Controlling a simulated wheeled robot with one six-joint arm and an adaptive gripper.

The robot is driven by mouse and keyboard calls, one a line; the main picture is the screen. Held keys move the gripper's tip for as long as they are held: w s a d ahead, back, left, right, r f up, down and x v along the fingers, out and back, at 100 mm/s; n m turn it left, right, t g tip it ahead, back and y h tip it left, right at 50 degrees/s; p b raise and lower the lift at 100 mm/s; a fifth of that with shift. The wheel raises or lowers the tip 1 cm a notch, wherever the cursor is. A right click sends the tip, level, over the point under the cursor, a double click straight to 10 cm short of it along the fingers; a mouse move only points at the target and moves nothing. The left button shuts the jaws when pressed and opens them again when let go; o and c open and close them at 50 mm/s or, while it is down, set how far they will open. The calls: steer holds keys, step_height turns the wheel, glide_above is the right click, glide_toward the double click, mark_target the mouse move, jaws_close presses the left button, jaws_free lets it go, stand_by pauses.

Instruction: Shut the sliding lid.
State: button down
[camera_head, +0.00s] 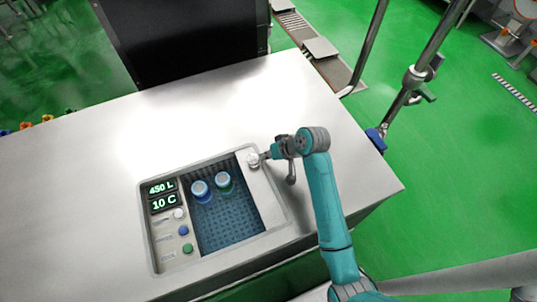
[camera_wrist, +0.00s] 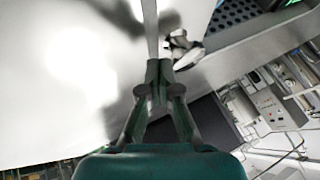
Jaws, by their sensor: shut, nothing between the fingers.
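The sliding lid (camera_head: 266,192) shows as a pale strip along the right side of a recessed compartment (camera_head: 230,225), whose opening is uncovered. A round pale knob (camera_head: 253,161) stands at the lid's far end; it also seems to show in the wrist view (camera_wrist: 182,50). My gripper (camera_head: 266,156) is shut and empty, with its tips just right of the knob. In the wrist view my fingertips (camera_wrist: 160,68) are together close to the knob. I cannot tell whether they touch it.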

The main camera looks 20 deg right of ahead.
steer(key=a, duration=3.7)
steer(key=shift+a, duration=0.3)
